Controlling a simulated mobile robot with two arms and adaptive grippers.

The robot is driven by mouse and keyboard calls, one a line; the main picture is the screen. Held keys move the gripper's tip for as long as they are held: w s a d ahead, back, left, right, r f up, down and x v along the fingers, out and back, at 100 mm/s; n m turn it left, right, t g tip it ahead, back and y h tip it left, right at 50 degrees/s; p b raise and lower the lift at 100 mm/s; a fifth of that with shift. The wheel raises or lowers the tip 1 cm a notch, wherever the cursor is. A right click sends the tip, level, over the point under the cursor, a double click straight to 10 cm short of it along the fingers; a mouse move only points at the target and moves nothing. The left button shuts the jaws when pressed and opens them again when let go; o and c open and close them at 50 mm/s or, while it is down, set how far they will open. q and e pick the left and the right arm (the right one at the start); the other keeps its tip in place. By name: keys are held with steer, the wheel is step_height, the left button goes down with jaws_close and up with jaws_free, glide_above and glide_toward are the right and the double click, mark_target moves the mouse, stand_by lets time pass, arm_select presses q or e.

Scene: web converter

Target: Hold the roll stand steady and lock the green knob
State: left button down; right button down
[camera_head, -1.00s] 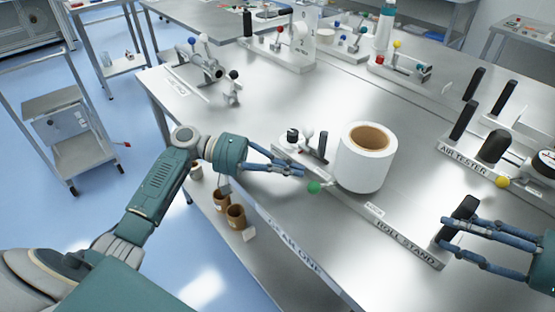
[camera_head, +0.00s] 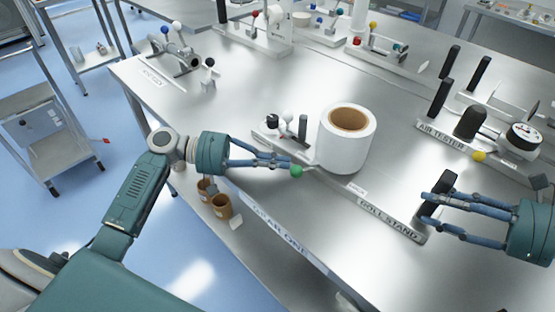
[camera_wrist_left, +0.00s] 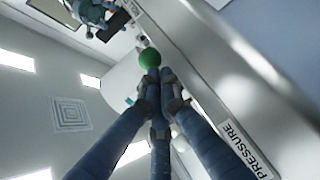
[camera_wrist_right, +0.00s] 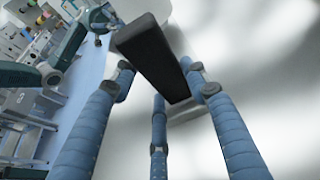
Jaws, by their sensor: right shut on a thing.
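The roll stand (camera_head: 395,222) lies along the front of the steel table and carries a white roll (camera_head: 346,145) with a brown core. The green knob (camera_head: 296,171) sits at the stand's front edge, left of the roll. My left gripper (camera_head: 289,164) has its fingertips together at the knob; the left wrist view shows the knob (camera_wrist_left: 149,58) just beyond them. Whether they touch it is unclear. My right gripper (camera_head: 430,205) is shut on a black upright handle (camera_head: 440,188) at the stand's right end. The handle (camera_wrist_right: 150,55) stands between its fingers in the right wrist view.
The air tester (camera_head: 480,150) stands behind at the right, with black posts and a yellow knob (camera_head: 479,156). Other fixtures with coloured knobs stand at the back. Brown cups (camera_head: 221,207) sit on a lower shelf.

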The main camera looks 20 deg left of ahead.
arm_select(q)
steer(key=shift+s+d+f, duration=0.1)
steer(key=shift+s+d, duration=0.05)
steer(key=shift+s, duration=0.1)
steer(key=shift+s+d+n+t+y, duration=0.3)
steer(key=shift+s+d+n+t, duration=0.1)
steer(key=shift+s+n+t, duration=0.2)
steer(key=shift+s+d+n+t+y, duration=0.35)
steer(key=shift+s+n+t, duration=0.2)
steer(key=shift+t, duration=0.15)
steer(key=s+d+n+t+y, duration=0.3)
steer(key=shift+t, duration=0.4)
steer(key=d, duration=0.1)
steer(key=s+d, duration=0.1)
steer(key=d, duration=0.2)
steer(key=shift+s+d, duration=0.2)
steer(key=shift+s, duration=0.15)
steer(key=shift+s+d, duration=0.25)
steer(key=shift+d, duration=1.05)
steer(key=a, duration=0.1)
steer(key=s+a, duration=0.1)
steer(key=a+r, duration=0.1)
steer(key=shift+s+a, duration=0.4)
steer(key=s+a+r, duration=0.1)
steer(key=s+a, duration=0.2)
steer(key=s, duration=0.6)
steer(key=shift+a+r, duration=0.15)
steer(key=shift+a, duration=0.05)
